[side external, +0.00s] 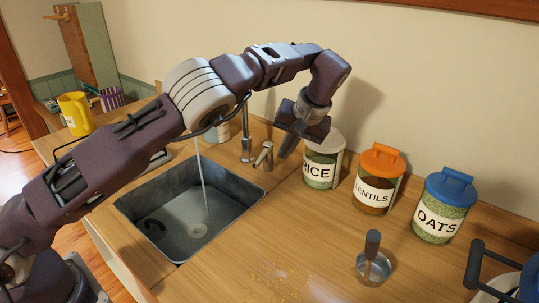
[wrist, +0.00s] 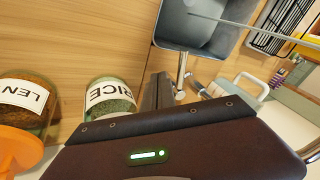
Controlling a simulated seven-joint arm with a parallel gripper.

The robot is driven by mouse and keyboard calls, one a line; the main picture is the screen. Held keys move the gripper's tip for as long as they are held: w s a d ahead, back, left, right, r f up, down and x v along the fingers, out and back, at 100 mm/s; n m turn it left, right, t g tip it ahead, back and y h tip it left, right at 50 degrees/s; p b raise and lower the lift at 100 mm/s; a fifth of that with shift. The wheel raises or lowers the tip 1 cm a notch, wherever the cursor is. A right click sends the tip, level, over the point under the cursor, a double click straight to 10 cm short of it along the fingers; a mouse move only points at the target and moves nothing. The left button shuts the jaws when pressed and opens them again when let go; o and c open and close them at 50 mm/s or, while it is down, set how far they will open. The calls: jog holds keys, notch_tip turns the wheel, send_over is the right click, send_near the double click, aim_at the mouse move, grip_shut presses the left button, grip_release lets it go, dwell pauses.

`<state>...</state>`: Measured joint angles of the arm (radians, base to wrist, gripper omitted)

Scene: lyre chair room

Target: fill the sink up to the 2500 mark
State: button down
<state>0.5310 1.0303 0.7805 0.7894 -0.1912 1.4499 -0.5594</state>
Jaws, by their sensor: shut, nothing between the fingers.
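The grey metal sink (side external: 135,205) is set into the wooden counter, and it also shows in the wrist view (wrist: 222,45). A thin stream of water (side external: 201,175) falls into it. I cannot make out the water level or a 2500 mark. The chrome tap (side external: 246,142) stands behind the sink, with a short lever fitting (side external: 264,155) to its right. My gripper (side external: 284,154) is shut and empty, just right of the lever and above the counter; in the wrist view its fingers (wrist: 158,90) are together.
Jars of rice (side external: 321,172), lentils (side external: 374,195) and oats (side external: 437,220) line the wall; the rice jar is close to my gripper. A metal cup with a dark handle (side external: 373,266) stands in front. A yellow jug (side external: 75,113) is far left. The front counter is mostly clear, with crumbs.

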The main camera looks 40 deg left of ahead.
aim_at(260, 160)
jog(key=d+r+t+y, duration=0.2)
jog(key=d, duration=0.4)
jog(key=x, duration=0.6)
jog(key=s+a+x, duration=0.1)
jog(key=x, duration=0.3)
jog(key=shift+r, duration=0.25)
jog(key=shift+s+a+r, duration=0.15)
jog(key=shift+s+a, duration=0.1)
jog(key=shift+a, duration=0.3)
jog(key=shift+s+a+r, duration=0.15)
jog(key=shift+s+a, duration=0.05)
jog(key=shift+a, duration=0.3)
jog(key=shift+s+a+r, duration=0.15)
jog(key=shift+s+a, duration=0.1)
jog(key=shift+a, duration=0.3)
jog(key=s+a+m, duration=0.1)
jog(key=a+m+t, duration=0.1)
jog(key=m, duration=0.1)
jog(key=shift+s+a+t+h, duration=0.1)
jog(key=shift+s+t+h, duration=0.2)
jog(key=shift+s, duration=0.1)
jog(key=shift+s+a+m, duration=0.2)
jog(key=shift+a+m, duration=0.2)
jog(key=shift+a, duration=0.15)
